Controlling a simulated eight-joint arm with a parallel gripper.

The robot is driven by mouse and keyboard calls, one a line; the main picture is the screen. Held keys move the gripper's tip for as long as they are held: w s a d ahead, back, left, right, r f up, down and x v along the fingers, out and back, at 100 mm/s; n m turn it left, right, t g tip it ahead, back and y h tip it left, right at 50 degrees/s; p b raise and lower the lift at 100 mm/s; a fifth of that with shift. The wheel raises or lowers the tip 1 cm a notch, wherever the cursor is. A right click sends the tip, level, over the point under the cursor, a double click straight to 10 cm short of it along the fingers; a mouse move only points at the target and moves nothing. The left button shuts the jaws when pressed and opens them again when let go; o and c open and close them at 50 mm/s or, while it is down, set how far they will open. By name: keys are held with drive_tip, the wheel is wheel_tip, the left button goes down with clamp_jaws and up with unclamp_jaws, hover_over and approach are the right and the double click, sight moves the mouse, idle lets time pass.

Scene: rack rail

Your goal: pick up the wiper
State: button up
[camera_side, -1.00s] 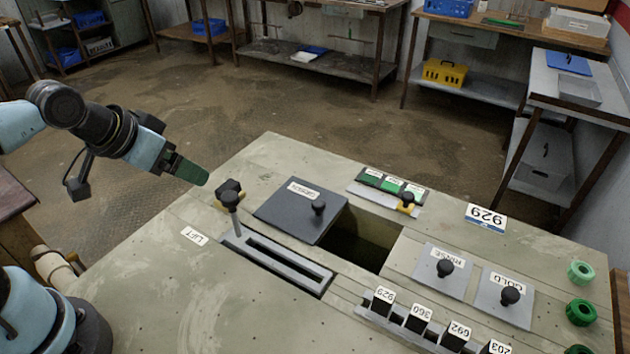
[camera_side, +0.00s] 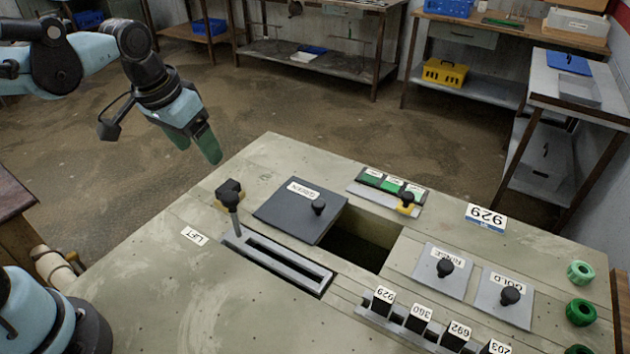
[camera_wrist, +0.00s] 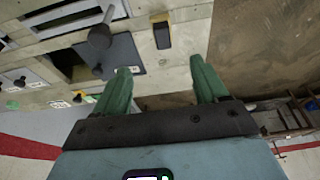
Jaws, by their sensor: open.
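My gripper (camera_side: 199,153) is open and empty, its green fingers pointing down above the bench's far left edge. In the wrist view its two fingertips (camera_wrist: 160,72) are apart with nothing between them. A small black block with a yellow edge (camera_side: 229,186), which looks like the wiper, lies on the bench just behind the lift lever, to the lower right of my gripper and apart from it. The lever's knob partly hides it. In the wrist view this block (camera_wrist: 161,33) shows whole, beyond the gap between the fingers.
The lift lever (camera_side: 234,220) stands upright right beside the block. A dark plate with a knob (camera_side: 285,215) lies beside an open rectangular well (camera_side: 355,240). The bench's left front (camera_side: 150,290) is clear.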

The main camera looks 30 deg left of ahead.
sight(227, 186)
drive_tip(key=shift+w+a+f+g, duration=0.1)
drive_tip(key=shift+w+f+g, duration=0.6)
drive_tip(key=shift+f, duration=1.75)
drive_tip(key=shift+w+a+f+g, duration=0.1)
drive_tip(key=shift+w+f+g, duration=0.6)
drive_tip(key=shift+f, duration=1.75)
drive_tip(key=shift+w+a+f+g, duration=0.1)
drive_tip(key=shift+w+f+g, duration=0.2)
drive_tip(key=shift+w+f, duration=1.5)
drive_tip(key=shift+s+f, duration=0.65)
drive_tip(key=shift+s, duration=0.05)
drive_tip(key=shift+c, duration=0.4)
drive_tip(key=c, duration=1.1)
drive_tip(key=shift+c, duration=0.2)
drive_tip(key=shift+r, duration=0.1)
wheel_tip(227, 186, up, 10)
drive_tip(key=shift+f, duration=0.1)
